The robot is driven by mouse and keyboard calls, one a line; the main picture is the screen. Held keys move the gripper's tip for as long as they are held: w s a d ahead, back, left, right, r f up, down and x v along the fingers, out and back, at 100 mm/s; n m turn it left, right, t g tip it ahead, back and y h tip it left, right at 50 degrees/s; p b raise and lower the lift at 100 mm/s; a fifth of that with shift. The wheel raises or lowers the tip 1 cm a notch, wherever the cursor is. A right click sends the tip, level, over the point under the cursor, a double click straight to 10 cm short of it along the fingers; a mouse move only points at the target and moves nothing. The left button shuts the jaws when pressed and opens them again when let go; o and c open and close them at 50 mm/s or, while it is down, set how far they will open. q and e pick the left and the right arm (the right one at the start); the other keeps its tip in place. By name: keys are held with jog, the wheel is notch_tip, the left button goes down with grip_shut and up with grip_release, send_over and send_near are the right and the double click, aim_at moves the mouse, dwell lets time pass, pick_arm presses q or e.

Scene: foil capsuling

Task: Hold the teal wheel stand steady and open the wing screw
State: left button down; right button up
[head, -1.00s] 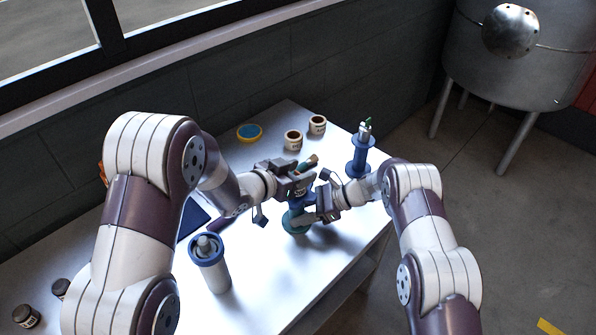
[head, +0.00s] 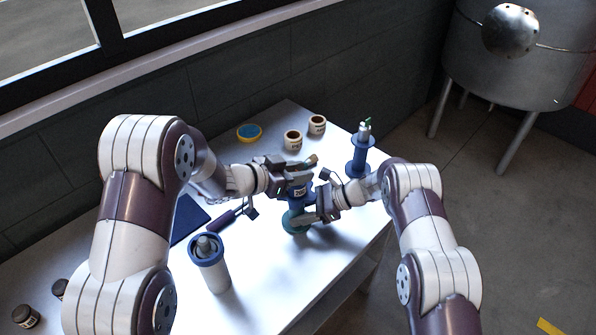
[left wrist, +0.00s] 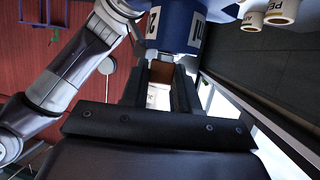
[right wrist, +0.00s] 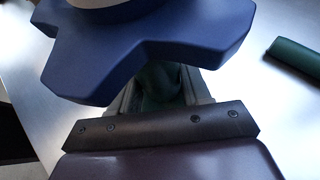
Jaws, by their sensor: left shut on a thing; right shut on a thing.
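The teal wheel stand shows its round teal base (head: 291,224) on the table, with a blue labelled body (head: 299,190) above it. My right gripper (head: 312,214) is shut low on the stand; in the right wrist view its fingers close around a dark green post (right wrist: 160,82) under a blue lobed part (right wrist: 150,45). My left gripper (head: 304,170) is shut on a small brown piece, apparently the wing screw (left wrist: 161,72), beside the blue body in the left wrist view (left wrist: 185,25). Both grippers hide much of the stand.
A blue-topped white cylinder (head: 214,268) stands at front left, with a purple-handled tool (head: 226,217) and dark blue mat (head: 188,218) behind. Two cream jars (head: 292,140), a yellow-rimmed blue dish (head: 249,132) and a blue spool (head: 360,155) stand farther back. The front right tabletop is clear.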

pick_arm(q)
jog(key=m+g+h, duration=0.1)
jog(key=m+g, duration=0.1)
jog(key=g, duration=0.1)
jog(key=m+g+h, duration=0.1)
jog(key=m+g, duration=0.2)
jog(key=shift+w+m, duration=0.1)
jog(key=shift+m, duration=0.2)
jog(key=m+g, duration=0.5)
jog(key=g, duration=0.1)
jog(key=shift+r, duration=0.1)
dwell(0.8)
jog(key=c, duration=0.9)
grip_release()
jog(key=v, duration=0.7)
jog(key=shift+a+r, duration=0.15)
